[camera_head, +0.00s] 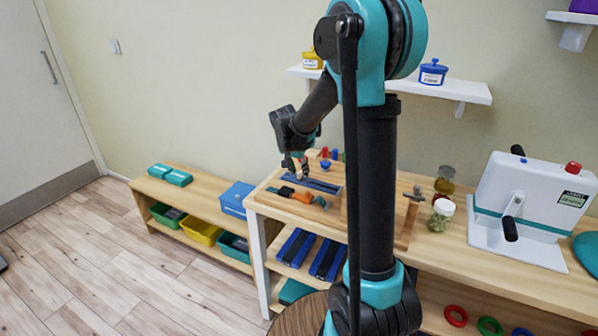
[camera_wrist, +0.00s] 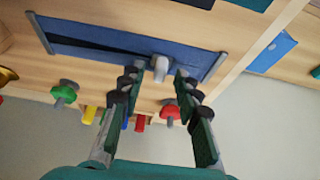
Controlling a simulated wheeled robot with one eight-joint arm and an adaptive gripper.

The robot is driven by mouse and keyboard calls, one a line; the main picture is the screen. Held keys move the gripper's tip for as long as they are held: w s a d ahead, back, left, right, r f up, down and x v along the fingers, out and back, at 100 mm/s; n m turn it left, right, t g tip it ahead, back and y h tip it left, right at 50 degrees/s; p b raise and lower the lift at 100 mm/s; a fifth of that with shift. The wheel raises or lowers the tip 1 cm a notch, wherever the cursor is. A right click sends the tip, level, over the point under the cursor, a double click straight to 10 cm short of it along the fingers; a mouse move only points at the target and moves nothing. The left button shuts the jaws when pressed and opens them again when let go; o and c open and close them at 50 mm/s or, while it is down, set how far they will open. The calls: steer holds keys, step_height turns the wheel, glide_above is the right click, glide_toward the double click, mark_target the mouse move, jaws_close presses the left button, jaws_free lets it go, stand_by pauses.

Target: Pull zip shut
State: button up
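The zip is a dark blue strip (camera_wrist: 100,43) with grey end bars, fixed flat on a wooden board; it also shows in the head view (camera_head: 322,185). Its grey pull (camera_wrist: 160,68) stands up from the strip, right of the strip's middle in the wrist view. My gripper (camera_wrist: 161,76) is open, with one finger on each side of the pull. Gaps show between the pull and both fingers; I cannot tell the exact depth. In the head view my gripper (camera_head: 295,166) is over the strip, and the pull is not clearly visible.
Coloured knobs, including a green one (camera_wrist: 64,93) and a red one (camera_wrist: 170,113), stand near the strip. An orange and teal fixture (camera_head: 302,197) lies in front of it. A jar (camera_head: 441,215) and a white machine (camera_head: 525,205) stand to the right. A blue box (camera_head: 237,198) is at left.

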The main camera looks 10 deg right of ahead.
steer(key=shift+w+f, duration=0.1)
steer(key=shift+f, duration=0.2)
steer(key=shift+c, duration=0.6)
jaws_close()
